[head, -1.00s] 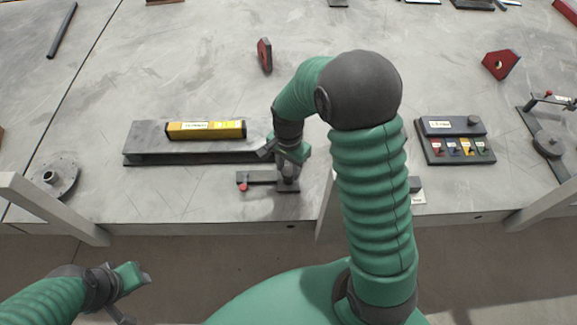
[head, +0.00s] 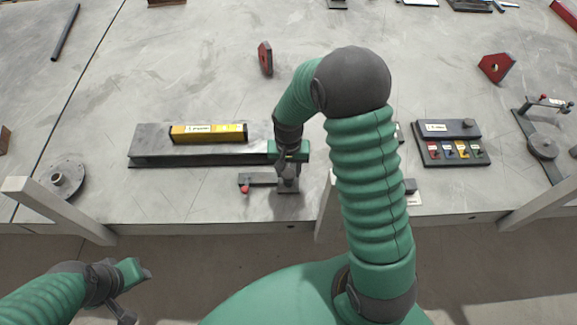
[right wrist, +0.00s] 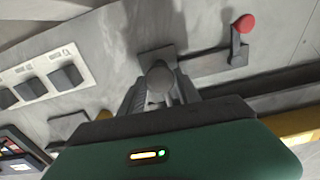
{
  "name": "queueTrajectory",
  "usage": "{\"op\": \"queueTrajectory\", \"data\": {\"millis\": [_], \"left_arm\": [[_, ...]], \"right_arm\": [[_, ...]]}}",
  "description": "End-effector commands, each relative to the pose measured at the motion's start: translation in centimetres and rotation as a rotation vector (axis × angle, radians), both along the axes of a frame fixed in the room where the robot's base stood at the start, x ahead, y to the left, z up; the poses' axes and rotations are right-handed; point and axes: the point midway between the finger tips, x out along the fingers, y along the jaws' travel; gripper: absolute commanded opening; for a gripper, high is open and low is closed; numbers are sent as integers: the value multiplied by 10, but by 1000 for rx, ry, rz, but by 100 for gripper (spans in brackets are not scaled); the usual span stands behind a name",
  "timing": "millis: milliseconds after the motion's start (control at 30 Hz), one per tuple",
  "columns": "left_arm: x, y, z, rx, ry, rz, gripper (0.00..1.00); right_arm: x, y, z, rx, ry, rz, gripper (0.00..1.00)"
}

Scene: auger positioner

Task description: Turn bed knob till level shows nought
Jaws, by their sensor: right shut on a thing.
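The grey bed (head: 150,140) lies along the table's front part, with the yellow level (head: 208,133) on top of it. The level's reading is too small to tell. My right gripper (head: 288,172) points down at the bed's right end. In the right wrist view its fingers close around the round grey bed knob (right wrist: 158,78), and it is shut on it. In the head view the gripper mostly hides the knob. A lever with a red ball (head: 245,189) sticks out left of the knob. My left gripper (head: 138,292) is open and empty, off the table's front edge.
A round flange (head: 62,180) lies left of the bed. A dark box with coloured switches (head: 452,143) stands to the right. A white panel with dark switches (right wrist: 45,75) lies near the knob.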

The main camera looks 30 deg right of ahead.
Motion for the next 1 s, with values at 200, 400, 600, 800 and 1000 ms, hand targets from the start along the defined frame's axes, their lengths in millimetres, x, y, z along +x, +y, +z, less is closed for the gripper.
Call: {"op": "queueTrajectory", "data": {"millis": [200, 400, 600, 800, 1000], "left_arm": [[0, 0, 15, 0, 0, 0, 36], [0, 0, 26, 0, 0, 0, 36], [0, 0, 35, 0, 0, 0, 36], [0, 0, 41, 0, 0, 0, 36], [0, 0, 45, 0, 0, 0, 36]], "right_arm": [[1, 0, 3, 1, -2, 204, 0], [0, 0, 3, 0, -1, 392, 0], [0, 0, 3, 1, -3, 561, 0], [1, -1, 3, 0, -3, 689, 0], [1, -1, 2, 0, -3, 769, 0]]}}
